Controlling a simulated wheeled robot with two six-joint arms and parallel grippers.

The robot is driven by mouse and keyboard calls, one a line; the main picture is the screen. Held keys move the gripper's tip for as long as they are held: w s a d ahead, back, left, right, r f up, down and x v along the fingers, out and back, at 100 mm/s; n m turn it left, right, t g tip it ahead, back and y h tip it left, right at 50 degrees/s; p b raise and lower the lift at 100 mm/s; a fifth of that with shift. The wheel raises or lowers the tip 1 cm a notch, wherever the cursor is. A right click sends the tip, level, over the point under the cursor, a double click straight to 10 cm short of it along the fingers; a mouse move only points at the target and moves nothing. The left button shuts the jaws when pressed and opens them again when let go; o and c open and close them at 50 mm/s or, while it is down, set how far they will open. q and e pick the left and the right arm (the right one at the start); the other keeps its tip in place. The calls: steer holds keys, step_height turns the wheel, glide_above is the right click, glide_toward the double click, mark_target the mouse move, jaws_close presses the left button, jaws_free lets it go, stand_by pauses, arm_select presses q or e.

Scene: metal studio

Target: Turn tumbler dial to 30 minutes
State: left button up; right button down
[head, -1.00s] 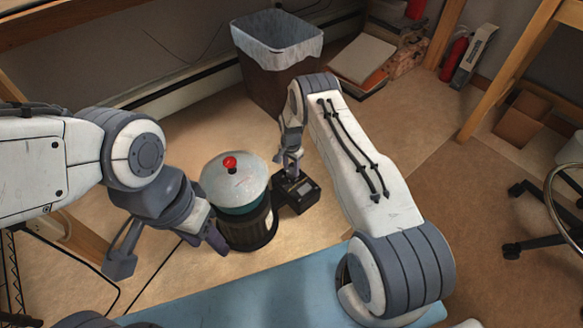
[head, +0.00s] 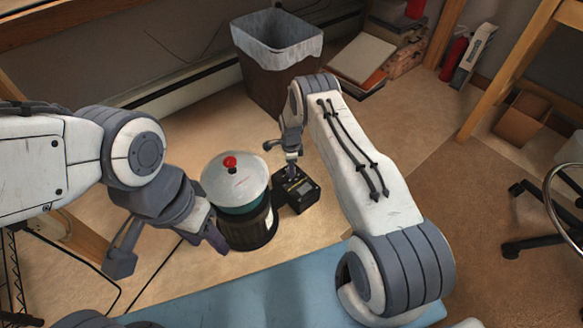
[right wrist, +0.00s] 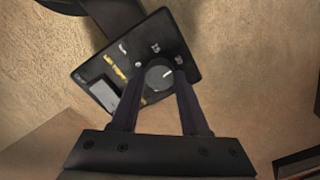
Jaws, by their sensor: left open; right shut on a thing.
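The tumbler's black control box (head: 304,199) sits on the floor against the right side of the tumbler (head: 247,232). The tumbler is a dark drum with a teal band, a pale lid and a red knob. In the right wrist view the box's face shows a round grey dial (right wrist: 158,77), a small display and pale and yellow labels; the dial's setting is too small to read surely. My right gripper (head: 291,168) points down above the box and is shut on the dial, a finger on either side. My left gripper (head: 166,248) is open and empty, left of the tumbler.
A blue mat (head: 270,295) lies in front. A lined bin (head: 275,75) stands behind the box, with books (head: 362,58) to its right. A chair base (head: 530,210) stands at the far right. The floor right of my right arm is mostly clear.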

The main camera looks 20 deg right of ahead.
steer(key=shift+w+m, duration=0.1)
steer(key=shift+m, duration=0.6)
steer(key=shift+c, duration=2)
jaws_free()
step_height(320, 180, up, 10)
steer(key=p, duration=0.5)
steer(key=shift+r, duration=0.25)
steer(key=shift+a+r, duration=0.1)
